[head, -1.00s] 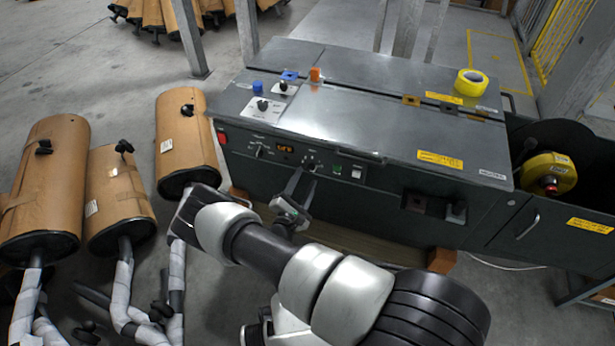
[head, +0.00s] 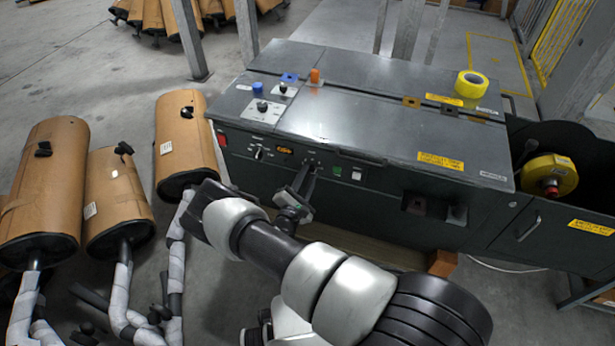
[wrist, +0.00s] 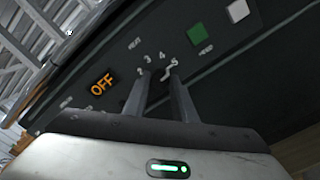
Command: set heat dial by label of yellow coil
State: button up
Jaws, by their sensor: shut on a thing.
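The heat dial (wrist: 160,75) is on the dark front panel under a "HEAT" label, with printed numbers around it. My gripper (head: 309,170) is shut on it; in the wrist view its two fingers (wrist: 162,88) stand either side and hide most of the knob, so its pointer cannot be read. An orange display (wrist: 102,85) beside it reads "OFF". A yellow coil (head: 550,176) sits in the open bay at the machine's right end, with a red hub; its label is too small to read. A yellow roll (head: 471,83) also lies on the machine top.
Left of the dial are another knob (head: 259,153) and a red switch (head: 222,140). Right of it are a green button (wrist: 198,35) and a white button (wrist: 238,10). Brown mufflers (head: 187,140) stand close on the left.

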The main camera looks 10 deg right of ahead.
jog(key=n+b, duration=0.1)
jog(key=n, duration=0.2)
jog(key=shift+f, duration=0.1)
jog(key=n, duration=0.3)
jog(key=shift+n+b, duration=0.3)
jog(key=shift+n, duration=0.1)
jog(key=n, duration=0.3)
jog(key=shift+n+b, duration=0.3)
jog(key=n, duration=0.3)
jog(key=shift+n+b, duration=0.3)
jog(key=n, duration=0.5)
jog(key=shift+s+b, duration=0.1)
jog(key=shift+b, duration=0.3)
jog(key=n, duration=0.5)
jog(key=shift+n+b, duration=0.3)
jog(key=shift+n, duration=0.1)
